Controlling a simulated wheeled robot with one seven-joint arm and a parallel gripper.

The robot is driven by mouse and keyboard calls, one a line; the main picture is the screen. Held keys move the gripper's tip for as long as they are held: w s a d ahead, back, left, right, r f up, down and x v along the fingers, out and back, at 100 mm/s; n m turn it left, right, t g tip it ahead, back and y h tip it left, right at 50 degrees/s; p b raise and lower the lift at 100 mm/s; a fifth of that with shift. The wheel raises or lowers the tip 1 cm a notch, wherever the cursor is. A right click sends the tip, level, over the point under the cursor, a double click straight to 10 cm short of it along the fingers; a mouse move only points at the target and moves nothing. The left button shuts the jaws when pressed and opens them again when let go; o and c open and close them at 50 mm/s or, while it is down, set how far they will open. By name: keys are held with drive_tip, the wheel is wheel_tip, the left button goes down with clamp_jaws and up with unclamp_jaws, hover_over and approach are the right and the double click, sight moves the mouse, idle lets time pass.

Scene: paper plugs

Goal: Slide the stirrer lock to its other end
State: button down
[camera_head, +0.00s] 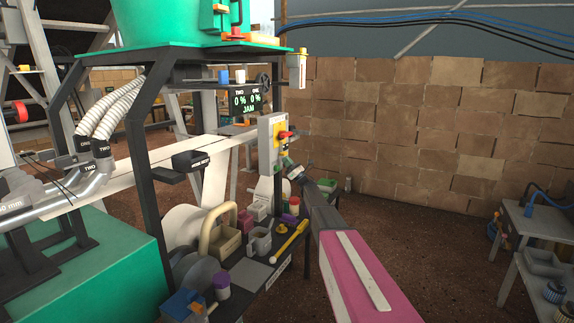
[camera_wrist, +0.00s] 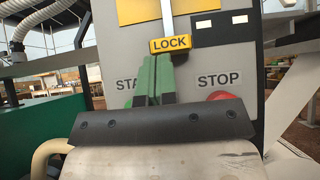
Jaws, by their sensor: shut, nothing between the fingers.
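The lock is a yellow tab (camera_wrist: 170,44) marked LOCK on a pale vertical bar, in front of the grey control panel (camera_wrist: 220,62) in the wrist view. A yellow plate lies behind the bar above it. My gripper (camera_wrist: 153,78) has green fingers pressed together, with their tips just below the tab; I cannot tell whether they touch it. The fingers partly hide the START label. A red button (camera_wrist: 222,97) sits under the STOP label, partly hidden by my gripper's body. In the head view the panel (camera_head: 266,150) is small and my gripper (camera_head: 288,164) reaches it.
A black display (camera_head: 246,102) reads 0 % twice and JAM. A dark shelf (camera_head: 247,272) below holds cups, a yellow-handled tool and a basket. A black frame post (camera_head: 140,165) stands left of the panel. The floor to the right is open, up to a side table (camera_head: 540,225).

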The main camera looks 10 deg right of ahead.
drive_tip(key=shift+r, duration=1.55)
